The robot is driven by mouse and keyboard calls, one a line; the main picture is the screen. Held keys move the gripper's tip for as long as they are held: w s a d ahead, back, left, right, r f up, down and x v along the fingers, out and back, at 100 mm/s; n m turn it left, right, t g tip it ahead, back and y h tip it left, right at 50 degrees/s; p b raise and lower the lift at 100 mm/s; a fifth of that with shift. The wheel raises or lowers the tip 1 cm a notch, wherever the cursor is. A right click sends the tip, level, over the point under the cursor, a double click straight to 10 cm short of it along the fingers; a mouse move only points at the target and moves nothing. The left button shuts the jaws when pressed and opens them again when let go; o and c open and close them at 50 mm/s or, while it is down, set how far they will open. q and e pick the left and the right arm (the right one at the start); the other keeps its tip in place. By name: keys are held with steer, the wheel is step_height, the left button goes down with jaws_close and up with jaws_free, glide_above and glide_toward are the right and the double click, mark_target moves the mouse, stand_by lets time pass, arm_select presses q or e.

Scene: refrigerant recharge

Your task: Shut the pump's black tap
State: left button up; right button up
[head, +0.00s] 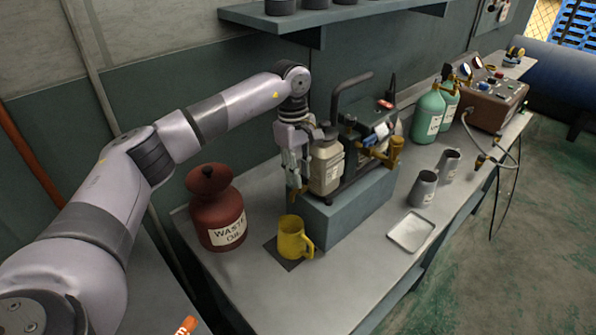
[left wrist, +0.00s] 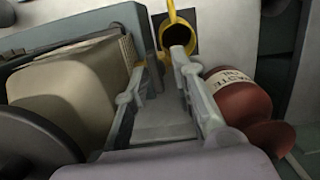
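The pump, with a beige body (head: 326,168) and a black handle (head: 349,90), stands on a blue-grey block (head: 345,208). My left gripper (head: 294,190) points down beside the pump's left end. The pump's beige body (left wrist: 75,90) is left of the fingers there. A small brass-coloured part (left wrist: 137,66) shows by the left finger. I cannot make out the black tap; the gripper may hide it. My right gripper is not in view.
A yellow mug (head: 291,240) stands on a dark mat below the gripper. A red waste oil can (head: 217,215) is to its left. A white tray (head: 411,231), grey cups (head: 424,190) and green bottles (head: 428,117) are to the right. The front of the bench is clear.

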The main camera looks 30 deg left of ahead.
mark_target(302, 175)
arm_select(q)
steer(key=shift+w+r, duration=0.25)
steer(key=shift+r, duration=0.05)
steer(key=shift+r+p, duration=0.95)
steer(key=shift+r, duration=0.5)
steer(key=r+p, duration=0.1)
steer(key=r, duration=0.1)
steer(key=r+p, duration=0.1)
steer(key=shift+w+d+r+p, duration=0.2)
steer(key=shift+r+p, duration=0.1)
steer(key=shift+r, duration=0.1)
steer(key=shift+s+a+r+p, duration=0.1)
steer(key=shift+s+r+p, duration=0.15)
steer(key=shift+r+p, duration=0.5)
steer(key=shift+r, duration=0.1)
